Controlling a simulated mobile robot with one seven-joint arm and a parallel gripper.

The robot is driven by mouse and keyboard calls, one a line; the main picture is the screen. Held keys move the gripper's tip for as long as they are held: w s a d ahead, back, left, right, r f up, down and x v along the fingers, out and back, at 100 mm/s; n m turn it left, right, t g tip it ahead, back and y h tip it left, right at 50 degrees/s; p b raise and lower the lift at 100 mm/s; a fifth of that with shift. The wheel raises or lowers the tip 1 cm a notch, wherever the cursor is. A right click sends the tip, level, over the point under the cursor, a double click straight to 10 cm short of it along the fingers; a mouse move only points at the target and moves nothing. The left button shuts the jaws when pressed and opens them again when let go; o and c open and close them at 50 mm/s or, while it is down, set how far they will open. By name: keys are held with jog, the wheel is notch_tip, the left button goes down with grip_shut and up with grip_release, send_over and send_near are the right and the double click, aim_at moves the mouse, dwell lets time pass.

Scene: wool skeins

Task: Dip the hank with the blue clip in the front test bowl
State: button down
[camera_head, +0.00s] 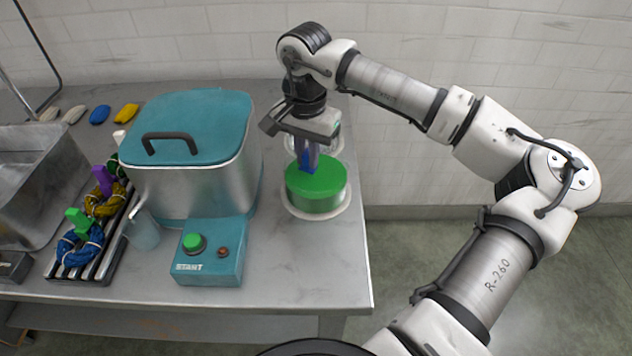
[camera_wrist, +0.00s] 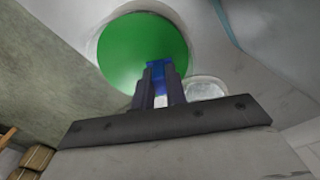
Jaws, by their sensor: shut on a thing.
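My gripper (camera_head: 307,166) is shut on the blue clip (camera_head: 306,158) and points down at the front test bowl (camera_head: 318,203), which is filled with opaque green liquid. In the wrist view, the blue clip (camera_wrist: 156,69) shows between the fingertips (camera_wrist: 159,76), over the lower edge of the green surface (camera_wrist: 140,45). I cannot see the hank below the clip; the green liquid or the fingers hide it. The other test bowl (camera_head: 328,146) stands behind, partly covered by my gripper, and looks pale or clear.
A teal-lidded steel machine (camera_head: 190,150) stands left of the bowls, with a START button box (camera_head: 210,255) in front. Further left, a rack (camera_head: 92,268) holds hanks with green (camera_head: 77,220) and purple (camera_head: 103,181) clips, beside a steel basin (camera_head: 30,180). The front right tabletop is clear.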

jog(key=shift+f, duration=0.1)
jog(key=shift+s+a+f+b, duration=0.35)
jog(key=shift+s+b, duration=0.2)
jog(key=shift+s, duration=0.05)
jog(key=shift+w+d+r, duration=0.1)
jog(key=shift+w+d+r, duration=0.25)
jog(key=shift+w+r, duration=0.1)
jog(key=shift+w, duration=0.15)
jog(key=shift+f, duration=0.1)
jog(key=shift+s+a+f+b, duration=0.35)
jog(key=shift+s+b, duration=0.05)
jog(key=shift+s, duration=0.25)
jog(key=shift+w+d+r, duration=0.35)
jog(key=shift+w+r, duration=0.1)
jog(key=shift+w, duration=0.2)
